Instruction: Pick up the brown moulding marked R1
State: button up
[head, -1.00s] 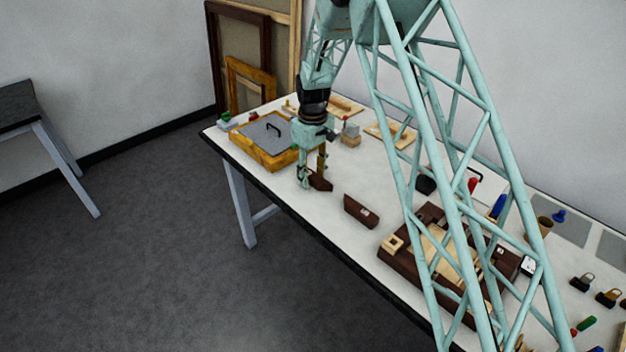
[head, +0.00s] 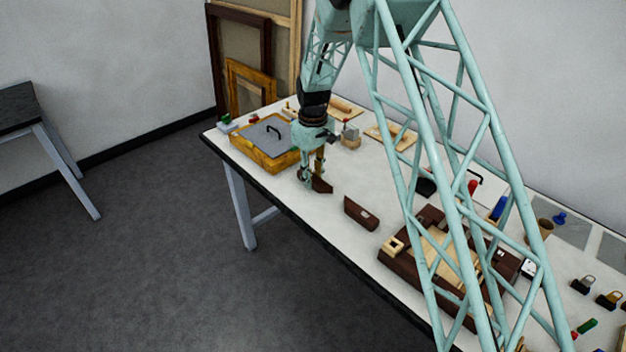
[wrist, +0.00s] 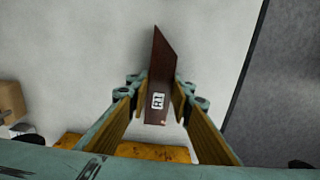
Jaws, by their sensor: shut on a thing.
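A dark brown moulding (wrist: 161,80) with slanted far end stands between the fingers of my gripper (wrist: 160,102) in the wrist view. Its white tag carries a small mark that looks like R1. The fingers press on both its sides, so my gripper is shut on it. In the head view my gripper (head: 311,178) is low over the table's left part, with the moulding (head: 322,186) at its tips. I cannot tell whether the moulding touches the table.
Another brown moulding (head: 361,212) with a pale tag lies to the right. A yellow-framed box (head: 265,154) with a grey lid is close on the left. A brown frame assembly (head: 405,265) lies farther right. The table's front edge is near.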

jog(key=shift+r, duration=0.15)
jog(key=shift+r, duration=1.65)
jog(key=s+d, duration=0.2)
jog(key=s, duration=0.3)
jog(key=s+d+r, duration=0.1)
jog(key=s+d, duration=0.1)
jog(key=s, duration=0.3)
jog(key=s+d, duration=0.2)
jog(key=s, duration=0.2)
jog(key=shift+s+r, duration=0.15)
jog(key=shift+s, duration=0.25)
